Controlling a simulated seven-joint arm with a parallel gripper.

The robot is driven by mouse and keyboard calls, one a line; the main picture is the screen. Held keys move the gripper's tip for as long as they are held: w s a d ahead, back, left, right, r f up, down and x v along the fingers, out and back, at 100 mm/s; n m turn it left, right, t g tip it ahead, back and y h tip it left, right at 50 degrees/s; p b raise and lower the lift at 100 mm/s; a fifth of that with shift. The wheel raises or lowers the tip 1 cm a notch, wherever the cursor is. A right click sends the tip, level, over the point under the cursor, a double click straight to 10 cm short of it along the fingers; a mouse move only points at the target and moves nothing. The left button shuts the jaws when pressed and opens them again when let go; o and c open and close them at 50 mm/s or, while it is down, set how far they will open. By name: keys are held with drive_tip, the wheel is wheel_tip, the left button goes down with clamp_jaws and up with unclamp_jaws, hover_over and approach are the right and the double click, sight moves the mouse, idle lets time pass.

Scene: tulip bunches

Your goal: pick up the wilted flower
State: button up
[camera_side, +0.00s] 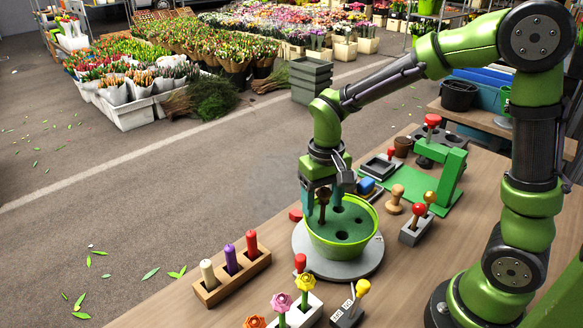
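A dark brown, drooping flower head (324,194), which looks like the wilted flower, stands at the back left of a green pot (338,248). The pot's dark green top has several round holes and sits on a grey round base (372,262). My gripper (322,209) points straight down over the pot, its two teal fingers on the left and right of the brown flower. The fingers look apart, with small gaps to the flower. Its stem's lower end is hard to make out.
A wooden block (233,276) holds cream, purple and red pegs. Pink (281,302) and yellow (306,283) flowers stand in a white holder at the front. A green press (443,172), a wooden stamp (394,199) and a grey block (415,230) stand to the right.

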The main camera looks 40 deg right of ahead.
drive_tip(key=c, duration=1.1)
wheel_tip(320, 180, up, 10)
drive_tip(key=shift+r, duration=0.1)
